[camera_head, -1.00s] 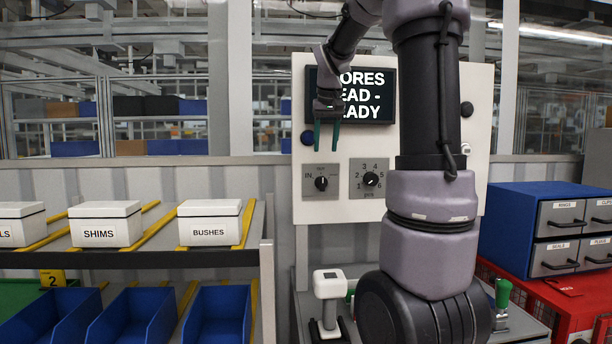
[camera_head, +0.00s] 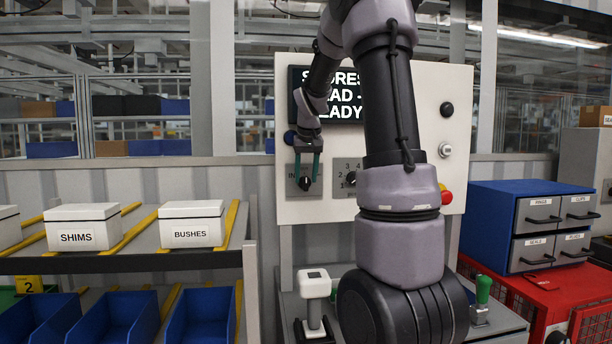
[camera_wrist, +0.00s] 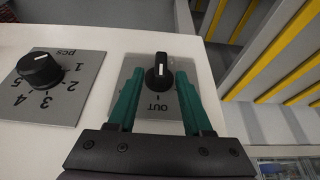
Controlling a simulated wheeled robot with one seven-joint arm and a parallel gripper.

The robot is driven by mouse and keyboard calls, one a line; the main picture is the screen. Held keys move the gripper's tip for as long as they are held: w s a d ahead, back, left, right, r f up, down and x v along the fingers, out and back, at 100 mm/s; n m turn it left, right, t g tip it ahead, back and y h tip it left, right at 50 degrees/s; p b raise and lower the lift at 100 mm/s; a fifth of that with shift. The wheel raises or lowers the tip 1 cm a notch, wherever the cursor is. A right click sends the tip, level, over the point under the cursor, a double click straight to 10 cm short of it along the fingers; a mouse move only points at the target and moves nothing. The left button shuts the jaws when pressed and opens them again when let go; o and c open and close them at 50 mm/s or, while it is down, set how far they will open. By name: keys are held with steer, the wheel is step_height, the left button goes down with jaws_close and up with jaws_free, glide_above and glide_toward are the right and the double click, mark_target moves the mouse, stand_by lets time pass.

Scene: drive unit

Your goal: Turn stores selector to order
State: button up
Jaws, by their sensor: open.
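The stores selector, a black knob (camera_head: 305,183) on a grey plate, is at the lower left of the cream panel. In the wrist view the knob (camera_wrist: 160,76) has a white mark, and the plate reads OUT, upside down. In the head view "IN" shows left of the knob; other labels are hidden or unreadable. My gripper (camera_head: 307,178) is open in front of the knob. In the wrist view the green fingers (camera_wrist: 160,84) stand on either side of the knob, with a gap on each side. I cannot tell how deep they reach.
A pcs dial (camera_wrist: 38,70) with numbers sits beside the selector. Above is a screen (camera_head: 327,94), partly behind my arm. A red and yellow button (camera_head: 445,195) is at the panel's right. A white-topped handle (camera_head: 314,283) stands below. Shelves of boxes are left, blue drawers (camera_head: 490,222) right.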

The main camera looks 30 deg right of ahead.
mark_target(308, 182)
jaws_close()
steer(key=shift+d, duration=0.1)
steer(key=shift+s+d+m+t+y, duration=0.1)
steer(key=shift+d+m+t+y, duration=0.25)
steer(key=shift+y, duration=0.55)
steer(key=shift+s+d+f+m+t+y, duration=0.1)
steer(key=shift+d+f+m+t+y, duration=0.35)
steer(key=shift+y, duration=1)
steer(key=shift+s+d+f+m+t+y, duration=0.15)
steer(key=shift+t+y, duration=0.5)
steer(key=shift+y, duration=0.75)
steer(key=shift+d+f+m+t+y, duration=0.2)
steer(key=shift+d+m+t+y, duration=0.25)
steer(key=shift+y, duration=1)
steer(key=shift+a, duration=0.15)
